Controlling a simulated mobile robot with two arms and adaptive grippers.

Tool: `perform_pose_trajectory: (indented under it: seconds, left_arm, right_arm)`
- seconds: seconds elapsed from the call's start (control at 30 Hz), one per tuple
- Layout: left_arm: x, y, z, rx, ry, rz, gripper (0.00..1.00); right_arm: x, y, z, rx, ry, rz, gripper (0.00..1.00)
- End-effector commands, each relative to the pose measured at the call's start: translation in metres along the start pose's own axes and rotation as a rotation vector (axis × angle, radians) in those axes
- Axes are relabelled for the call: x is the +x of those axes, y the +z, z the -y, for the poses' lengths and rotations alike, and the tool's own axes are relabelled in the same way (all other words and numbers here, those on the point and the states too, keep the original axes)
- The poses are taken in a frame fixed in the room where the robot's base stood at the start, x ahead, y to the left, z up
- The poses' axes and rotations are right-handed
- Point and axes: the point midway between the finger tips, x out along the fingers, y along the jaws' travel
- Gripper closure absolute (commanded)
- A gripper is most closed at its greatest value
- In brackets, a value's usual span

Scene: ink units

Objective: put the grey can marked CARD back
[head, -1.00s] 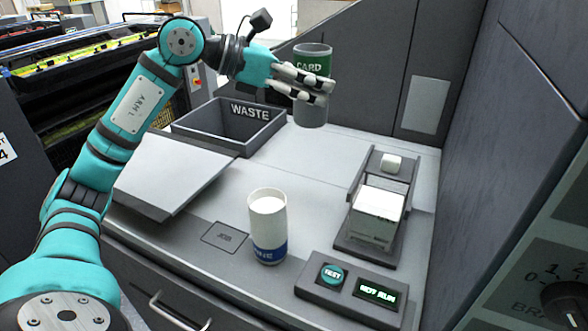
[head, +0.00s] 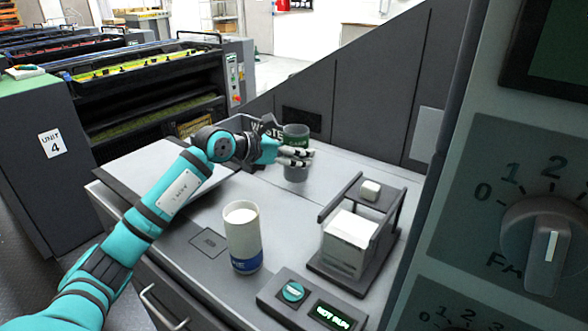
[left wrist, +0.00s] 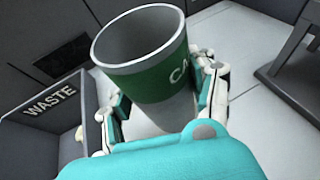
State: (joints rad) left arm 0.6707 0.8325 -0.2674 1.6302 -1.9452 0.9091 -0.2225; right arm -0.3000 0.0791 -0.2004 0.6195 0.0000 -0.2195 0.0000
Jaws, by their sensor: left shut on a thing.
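The grey can (head: 296,173) has a green band marked CARD. My left gripper (head: 301,156) is shut around its middle and holds it upright at the back of the counter, just right of the bin marked WASTE (head: 266,128). In the left wrist view the can (left wrist: 140,58) stands between the fingers of the left gripper (left wrist: 157,92), its open top showing an empty-looking inside. The WASTE bin (left wrist: 60,104) is to its left there. I cannot tell whether the can's base touches the counter. My right gripper is not in view.
A white can with a blue band (head: 243,238) stands near the counter's front. A rack with a white stack (head: 348,243) is to the right, with a button panel (head: 270,298) in front. A grey wall closes the back. Counter between them is clear.

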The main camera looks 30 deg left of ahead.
Motion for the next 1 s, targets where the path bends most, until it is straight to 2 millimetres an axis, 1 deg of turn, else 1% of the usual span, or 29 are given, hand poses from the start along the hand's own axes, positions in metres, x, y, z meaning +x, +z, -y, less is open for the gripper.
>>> perform_pose_trajectory:
  seconds: [0.17,0.33,0.6,0.73,0.77,0.93,1.0]
  left_arm:
    - [0.005,-0.013,0.0,-0.002,0.0,0.001,0.79]
    - [0.014,-0.035,0.0,-0.003,0.0,0.001,0.79]
    - [0.015,-0.037,0.0,0.001,0.0,0.004,0.79]
    - [0.017,-0.041,0.0,0.001,0.0,0.003,0.79]
    - [0.017,-0.041,0.0,0.001,0.0,0.002,0.42]
    - [0.016,-0.041,0.0,0.0,0.0,0.001,0.19]
    - [0.016,-0.04,0.0,0.0,0.0,0.001,0.18]
  right_arm:
    - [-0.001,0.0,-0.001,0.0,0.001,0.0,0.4]
    - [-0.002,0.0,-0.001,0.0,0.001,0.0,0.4]
    - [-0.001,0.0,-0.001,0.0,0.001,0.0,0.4]
    - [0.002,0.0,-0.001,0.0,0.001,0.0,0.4]
    - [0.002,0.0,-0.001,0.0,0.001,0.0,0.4]
    - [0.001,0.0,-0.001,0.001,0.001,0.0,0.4]
    - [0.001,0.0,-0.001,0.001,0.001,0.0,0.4]
